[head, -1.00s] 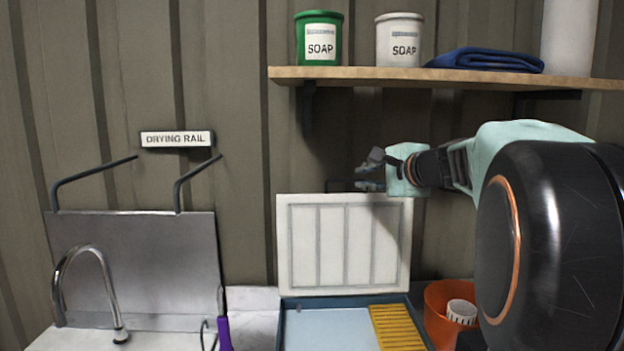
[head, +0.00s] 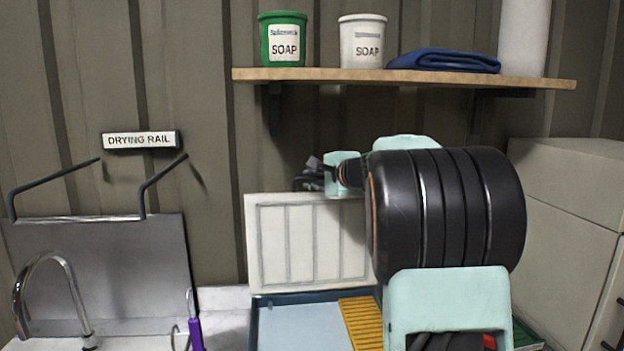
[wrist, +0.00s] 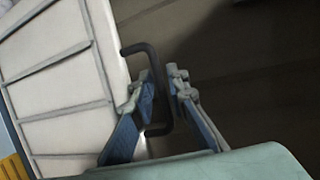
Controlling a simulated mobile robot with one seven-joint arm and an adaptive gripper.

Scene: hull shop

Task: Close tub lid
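The tub (head: 254,325) stands on the counter, with its blue-grey rim and pale inside in the head view. Its lid (head: 308,240), a white ribbed panel, stands upright at the tub's back edge. In the wrist view the lid (wrist: 55,75) fills the left side, and a dark U-shaped handle (wrist: 161,90) sticks out from its edge. My gripper (wrist: 162,76) has a finger on either side of the handle's bar, with a narrow gap showing; it looks open. In the head view my gripper (head: 308,176) is at the lid's top edge, partly behind my arm.
A yellow slatted piece (head: 360,322) lies at the tub's right. A sink tap (head: 55,262) and a purple-handled tool (head: 195,333) are at left. The shelf (head: 400,80) with soap pots and a blue cloth (head: 445,61) is above my gripper.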

